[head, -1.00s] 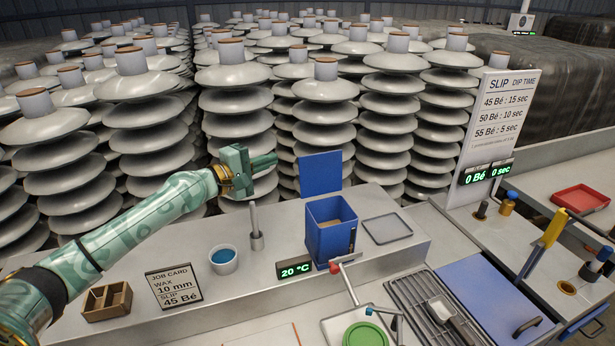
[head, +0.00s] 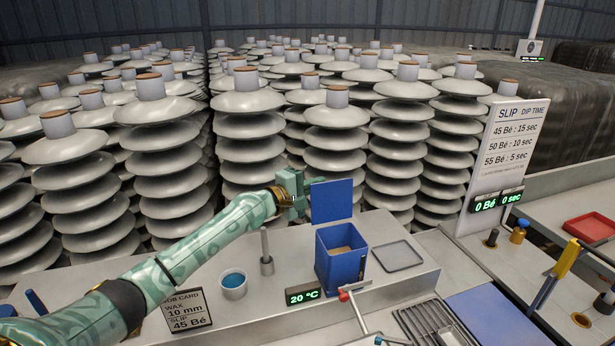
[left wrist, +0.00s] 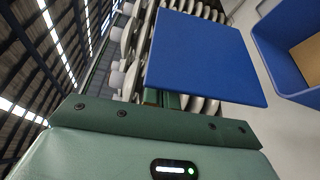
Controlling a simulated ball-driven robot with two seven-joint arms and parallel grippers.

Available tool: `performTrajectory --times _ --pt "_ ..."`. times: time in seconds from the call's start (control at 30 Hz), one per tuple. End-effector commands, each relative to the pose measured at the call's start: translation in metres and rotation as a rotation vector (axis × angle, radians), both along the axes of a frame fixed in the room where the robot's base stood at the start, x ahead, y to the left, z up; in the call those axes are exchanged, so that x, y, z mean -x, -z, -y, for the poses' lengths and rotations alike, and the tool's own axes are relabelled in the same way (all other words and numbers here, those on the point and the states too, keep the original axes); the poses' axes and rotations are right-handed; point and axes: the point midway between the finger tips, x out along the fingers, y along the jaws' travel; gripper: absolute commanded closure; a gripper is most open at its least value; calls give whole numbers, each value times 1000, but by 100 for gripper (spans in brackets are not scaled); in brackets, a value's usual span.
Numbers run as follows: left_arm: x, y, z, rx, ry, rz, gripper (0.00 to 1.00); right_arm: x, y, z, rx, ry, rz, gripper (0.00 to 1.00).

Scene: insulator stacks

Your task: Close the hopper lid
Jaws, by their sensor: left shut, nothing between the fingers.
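The blue hopper (head: 341,266) stands on the raised grey bench, with its top open and tan material inside. Its blue lid (head: 332,200) stands upright at the hopper's back edge. My left gripper (head: 308,191) is shut and empty, at the lid's left edge and seemingly behind it. In the left wrist view the lid (left wrist: 205,55) fills the upper middle and hides the fingertips. The open hopper (left wrist: 290,40) shows at the right there. Whether the fingers touch the lid, I cannot tell. My right gripper is not in view.
A cup of blue liquid (head: 233,285), an upright grey rod (head: 266,252) and a 20 °C display (head: 302,295) stand left of the hopper. A flat grey tray (head: 398,256) lies to its right. Insulator stacks (head: 249,130) crowd close behind the bench.

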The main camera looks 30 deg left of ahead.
Motion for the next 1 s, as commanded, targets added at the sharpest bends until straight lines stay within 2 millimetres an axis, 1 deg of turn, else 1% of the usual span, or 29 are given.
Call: performTrajectory --times 0.07,0.5,1.0 --pt "2 -1 2 -1 1 0 100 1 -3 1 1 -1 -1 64" --pt "3 1 3 -5 0 5 100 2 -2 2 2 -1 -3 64" --pt "9 -3 10 -75 1 68 100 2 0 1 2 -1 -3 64"
